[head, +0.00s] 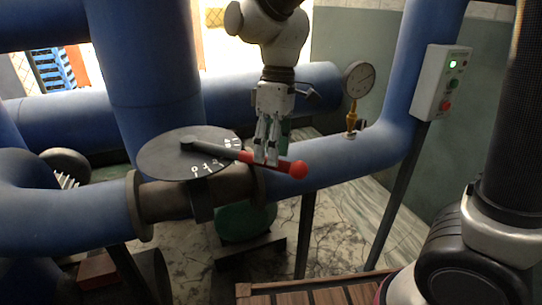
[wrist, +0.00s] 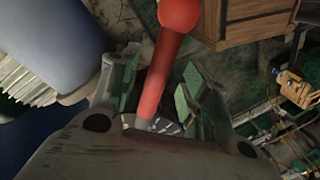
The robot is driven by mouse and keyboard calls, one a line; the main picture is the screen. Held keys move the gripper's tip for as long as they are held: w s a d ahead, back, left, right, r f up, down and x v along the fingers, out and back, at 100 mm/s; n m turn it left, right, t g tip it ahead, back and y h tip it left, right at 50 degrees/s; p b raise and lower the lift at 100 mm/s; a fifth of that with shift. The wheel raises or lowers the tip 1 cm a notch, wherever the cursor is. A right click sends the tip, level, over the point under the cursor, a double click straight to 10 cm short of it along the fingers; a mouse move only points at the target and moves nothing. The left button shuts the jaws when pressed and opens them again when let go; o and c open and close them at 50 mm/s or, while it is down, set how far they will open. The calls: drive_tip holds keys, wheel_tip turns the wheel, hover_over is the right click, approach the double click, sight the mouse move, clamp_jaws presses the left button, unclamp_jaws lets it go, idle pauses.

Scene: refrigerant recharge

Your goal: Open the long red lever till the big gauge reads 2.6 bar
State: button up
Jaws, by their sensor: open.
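The long red lever (head: 298,169) reaches right and slightly down from the hub of a dark round dial plate (head: 165,152) with white marks, and ends in a red ball. My gripper (head: 272,158) points down over the lever, near its ball end. In the wrist view the red lever (wrist: 160,75) runs between the two spread fingers of my gripper (wrist: 160,90), with the ball beyond them. The fingers look apart, and I cannot tell whether either touches the lever. The big gauge (head: 359,79) stands on a brass stem on the blue pipe. Its reading is too small to tell.
A grey box (head: 441,82) with a green light and buttons is mounted to the right of the gauge. Large blue pipes (head: 150,60) stand behind and left of the dial. A slatted wooden surface (head: 320,292) lies at the bottom front.

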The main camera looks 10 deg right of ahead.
drive_tip(key=shift+s+a+f, duration=0.1)
drive_tip(key=shift+s+f, duration=0.05)
drive_tip(key=shift+f, duration=0.85)
clamp_jaws()
drive_tip(key=w+n, duration=0.1)
drive_tip(key=w, duration=0.1)
drive_tip(key=w+d+n, duration=0.2)
drive_tip(key=w, duration=0.1)
drive_tip(key=shift+w, duration=0.3)
unclamp_jaws()
wheel_tip(320, 180, up, 12)
drive_tip(key=w, duration=0.2)
drive_tip(key=shift+d, duration=0.35)
drive_tip(key=shift+w+f, duration=0.1)
drive_tip(key=shift+w, duration=0.05)
